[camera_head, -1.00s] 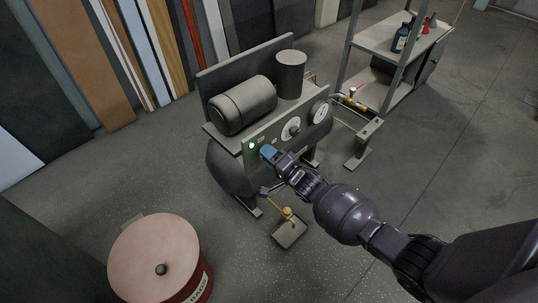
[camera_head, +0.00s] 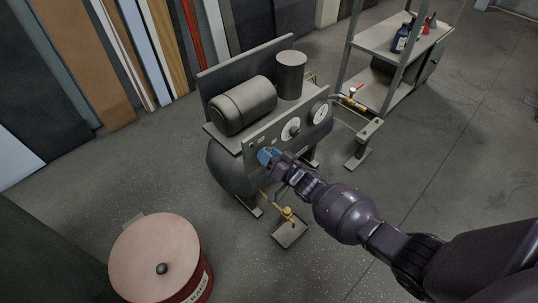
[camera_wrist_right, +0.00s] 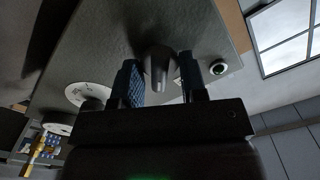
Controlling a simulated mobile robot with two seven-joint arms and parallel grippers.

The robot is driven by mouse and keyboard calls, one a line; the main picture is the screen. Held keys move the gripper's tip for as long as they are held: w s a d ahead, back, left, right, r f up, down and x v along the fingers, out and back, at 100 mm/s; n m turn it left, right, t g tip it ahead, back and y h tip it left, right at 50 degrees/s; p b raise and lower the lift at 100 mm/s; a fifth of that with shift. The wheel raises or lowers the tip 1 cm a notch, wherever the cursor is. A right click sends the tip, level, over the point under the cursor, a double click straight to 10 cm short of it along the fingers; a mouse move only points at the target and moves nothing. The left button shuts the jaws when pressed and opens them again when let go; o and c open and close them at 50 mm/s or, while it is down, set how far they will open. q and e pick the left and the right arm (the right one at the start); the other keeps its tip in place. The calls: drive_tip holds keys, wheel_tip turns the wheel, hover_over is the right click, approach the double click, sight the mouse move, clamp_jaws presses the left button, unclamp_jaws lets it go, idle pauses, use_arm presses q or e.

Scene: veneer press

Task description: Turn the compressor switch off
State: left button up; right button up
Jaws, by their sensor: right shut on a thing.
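The compressor (camera_head: 232,168) stands on the floor in the head view, with a grey front panel (camera_head: 308,118). My right gripper (camera_head: 268,157) is at the panel's left part, its blue fingertips against the switch area. In the right wrist view, the dark grey switch (camera_wrist_right: 158,65) stands out from the panel between the two fingers of my right gripper (camera_wrist_right: 158,76), which is shut on it. The switch is hidden by the gripper in the head view. A green lamp (camera_head: 251,145) beside it looks dark; it also shows in the wrist view (camera_wrist_right: 218,68). My left gripper is out of view.
Gauges (camera_head: 291,129) sit right of the gripper on the panel. A brass valve (camera_head: 288,213) on a foot plate stands below it. A red drum (camera_head: 155,255) is at the lower left, a shelf (camera_head: 385,38) at the upper right. Open floor lies at the right.

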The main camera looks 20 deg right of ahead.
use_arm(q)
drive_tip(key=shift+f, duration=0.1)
use_arm(e)
drive_tip(key=shift+f+n, duration=0.1)
drive_tip(key=shift+n, duration=4.1)
drive_tip(key=o, duration=0.9)
drive_tip(key=shift+s, duration=0.1)
use_arm(q)
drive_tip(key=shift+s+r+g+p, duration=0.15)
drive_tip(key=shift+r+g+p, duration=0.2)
drive_tip(key=shift+p, duration=0.95)
use_arm(e)
drive_tip(key=shift+v, duration=5.35)
